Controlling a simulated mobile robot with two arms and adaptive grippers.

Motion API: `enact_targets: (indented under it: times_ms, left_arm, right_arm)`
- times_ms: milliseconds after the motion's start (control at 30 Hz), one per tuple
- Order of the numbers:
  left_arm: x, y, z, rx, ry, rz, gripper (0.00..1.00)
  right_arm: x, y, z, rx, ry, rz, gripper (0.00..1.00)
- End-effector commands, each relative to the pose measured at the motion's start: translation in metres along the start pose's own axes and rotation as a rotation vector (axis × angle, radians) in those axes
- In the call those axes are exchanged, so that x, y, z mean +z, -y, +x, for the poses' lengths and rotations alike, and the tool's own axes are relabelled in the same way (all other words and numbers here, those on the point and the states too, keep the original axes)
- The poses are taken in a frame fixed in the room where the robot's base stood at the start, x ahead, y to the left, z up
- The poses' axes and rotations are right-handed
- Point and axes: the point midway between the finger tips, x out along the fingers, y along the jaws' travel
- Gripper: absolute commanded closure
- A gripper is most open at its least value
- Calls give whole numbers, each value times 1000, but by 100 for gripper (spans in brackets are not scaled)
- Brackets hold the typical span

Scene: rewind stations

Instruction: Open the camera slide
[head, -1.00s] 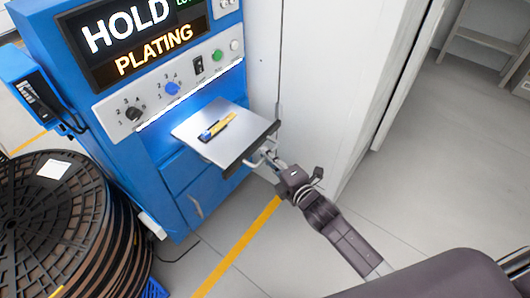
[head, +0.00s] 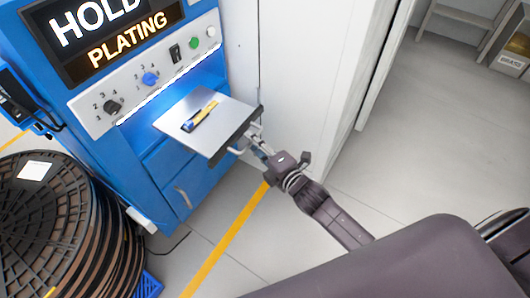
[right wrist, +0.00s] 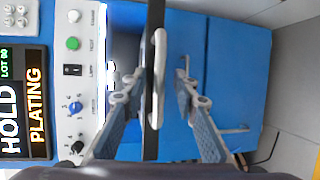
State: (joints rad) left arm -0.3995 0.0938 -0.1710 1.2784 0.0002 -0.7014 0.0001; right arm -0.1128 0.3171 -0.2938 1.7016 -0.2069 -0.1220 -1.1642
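The slide (head: 208,122) is a light grey plate with a dark front edge, standing out from the blue machine below its control panel. A pale bar handle (head: 236,149) is on its front edge. My right gripper (head: 252,138) is at this handle. In the right wrist view, the handle (right wrist: 158,80) lies between the two spread fingers of my right gripper (right wrist: 159,84), with gaps on both sides. The fingers look open and not closed on it. A small yellow and dark object (head: 199,116) lies on the slide. My left gripper is not in view.
The blue machine (head: 175,165) has a lit sign (head: 108,38) and a knob panel (head: 135,88). A stack of black reels (head: 45,215) stands at the left. A white cabinet (head: 310,75) is close at the right.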

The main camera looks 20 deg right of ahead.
Motion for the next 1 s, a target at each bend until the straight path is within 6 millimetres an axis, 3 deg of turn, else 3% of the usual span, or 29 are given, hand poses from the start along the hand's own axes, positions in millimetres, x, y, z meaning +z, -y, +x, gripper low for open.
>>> enact_targets:
  times_ms: [500,700,1000]
  left_arm:
    - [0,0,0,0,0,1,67]
    - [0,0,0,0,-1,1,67]
    - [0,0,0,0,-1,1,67]
  right_arm:
    - [0,2,-91,-4,-1,-1,73]
    - [0,1,-107,-2,-1,0,73]
    - [0,0,-110,-1,0,-1,73]
